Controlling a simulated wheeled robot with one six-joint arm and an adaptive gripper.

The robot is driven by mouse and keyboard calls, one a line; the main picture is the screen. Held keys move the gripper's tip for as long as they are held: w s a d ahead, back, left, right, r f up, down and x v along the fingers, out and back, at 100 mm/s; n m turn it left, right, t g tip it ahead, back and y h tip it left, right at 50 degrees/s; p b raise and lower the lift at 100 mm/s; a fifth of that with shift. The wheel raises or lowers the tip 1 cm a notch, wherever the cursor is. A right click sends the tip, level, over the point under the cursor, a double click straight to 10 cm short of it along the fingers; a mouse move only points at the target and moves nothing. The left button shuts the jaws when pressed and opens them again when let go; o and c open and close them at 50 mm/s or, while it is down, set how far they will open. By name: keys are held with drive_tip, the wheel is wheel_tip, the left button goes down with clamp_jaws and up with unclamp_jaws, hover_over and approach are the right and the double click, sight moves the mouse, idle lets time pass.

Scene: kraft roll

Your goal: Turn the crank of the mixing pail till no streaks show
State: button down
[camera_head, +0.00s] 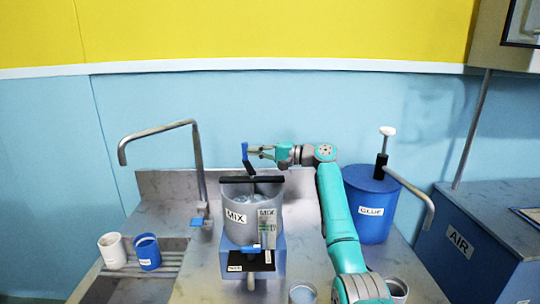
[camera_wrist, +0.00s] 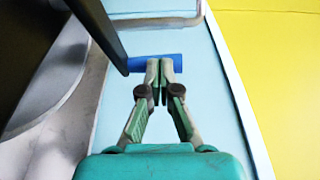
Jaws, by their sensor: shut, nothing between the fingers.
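The grey mixing pail (camera_head: 236,216), labelled MIX, stands on the counter with a black bar (camera_head: 236,180) across its top. A dark crank (camera_head: 248,168) rises from the bar to a blue handle (camera_head: 245,151). My gripper (camera_head: 255,150) is at the handle, right of it, its fingers shut with nothing between them. In the wrist view the fingertips (camera_wrist: 158,68) overlap the blue handle (camera_wrist: 140,65), at the end of the dark crank arm (camera_wrist: 101,32); I cannot tell whether they touch it. Streaks in the pail cannot be made out.
A blue GLUE drum (camera_head: 370,222) stands right of my arm. A white cup (camera_head: 113,252) and a blue cup (camera_head: 148,252) stand on the rack at left, by a tall tap (camera_head: 196,160). A blue AIR cabinet (camera_head: 462,248) is at far right.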

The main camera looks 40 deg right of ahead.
drive_tip(key=shift+w+a+n+g+y, duration=0.25)
drive_tip(key=shift+w+a+y, duration=0.1)
drive_tip(key=shift+a, duration=0.2)
drive_tip(key=shift+w+a+n+g+y, duration=0.25)
drive_tip(key=shift+w+a, duration=0.05)
drive_tip(key=shift+a, duration=0.35)
